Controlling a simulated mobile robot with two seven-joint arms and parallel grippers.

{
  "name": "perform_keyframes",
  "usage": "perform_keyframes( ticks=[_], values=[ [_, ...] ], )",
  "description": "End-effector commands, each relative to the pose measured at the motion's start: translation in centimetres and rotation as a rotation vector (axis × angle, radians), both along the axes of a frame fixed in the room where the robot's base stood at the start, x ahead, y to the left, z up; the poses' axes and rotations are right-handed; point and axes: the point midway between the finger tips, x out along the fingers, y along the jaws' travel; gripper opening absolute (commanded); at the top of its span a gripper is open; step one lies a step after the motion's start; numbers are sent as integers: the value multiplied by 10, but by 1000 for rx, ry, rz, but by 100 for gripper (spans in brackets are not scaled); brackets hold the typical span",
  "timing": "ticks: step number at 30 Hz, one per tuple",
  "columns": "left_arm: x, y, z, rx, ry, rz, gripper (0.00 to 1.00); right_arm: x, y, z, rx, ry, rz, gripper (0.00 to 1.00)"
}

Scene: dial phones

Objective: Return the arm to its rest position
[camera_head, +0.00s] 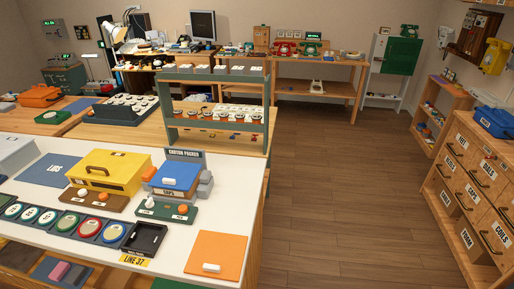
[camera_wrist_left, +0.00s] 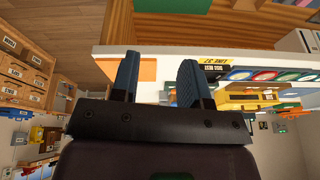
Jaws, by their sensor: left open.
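My left gripper (camera_wrist_left: 158,82) shows in the left wrist view, with its two dark fingers apart and nothing between them. It is clear of the white bench (camera_head: 205,230), whose items appear behind and to the right of the fingers in that view. My arms do not show in the head view, and my right gripper is in neither view.
On the bench are a yellow case (camera_head: 105,172), a blue-topped box (camera_head: 175,178), a black tray (camera_head: 145,238) and an orange panel (camera_head: 215,256). A drawer cabinet (camera_head: 465,185) stands at right. The wooden floor (camera_head: 335,190) between is clear.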

Motion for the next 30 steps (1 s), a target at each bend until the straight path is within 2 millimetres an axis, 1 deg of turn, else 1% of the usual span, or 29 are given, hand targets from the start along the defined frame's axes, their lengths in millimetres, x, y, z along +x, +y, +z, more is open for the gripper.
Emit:
perform_keyframes(
  ticks=[1, 7, 9, 14, 17, 20, 23, 24, 27, 30],
  values=[
    [-9, 3, 2, -2, 0, 47, 42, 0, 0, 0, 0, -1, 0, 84],
    [-37, 17, 8, 13, -6, 221, 42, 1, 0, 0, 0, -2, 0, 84],
    [-26, 17, -8, 10, -45, 204, 42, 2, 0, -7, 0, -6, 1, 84],
    [-11, 17, -35, 1, -124, 191, 42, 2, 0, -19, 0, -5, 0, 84],
    [-1, 17, -54, -4, -179, 182, 42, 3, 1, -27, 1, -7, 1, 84],
    [9, 17, -78, -12, -246, 172, 42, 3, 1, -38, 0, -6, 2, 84],
    [18, 17, -108, -21, -323, 160, 42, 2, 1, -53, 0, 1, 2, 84],
    [21, 17, -121, -26, -356, 154, 42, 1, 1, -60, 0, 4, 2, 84],
    [27, 16, -152, -37, -436, 141, 42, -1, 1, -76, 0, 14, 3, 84],
    [29, 16, -177, -48, -508, 129, 42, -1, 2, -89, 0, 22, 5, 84]
  ],
)
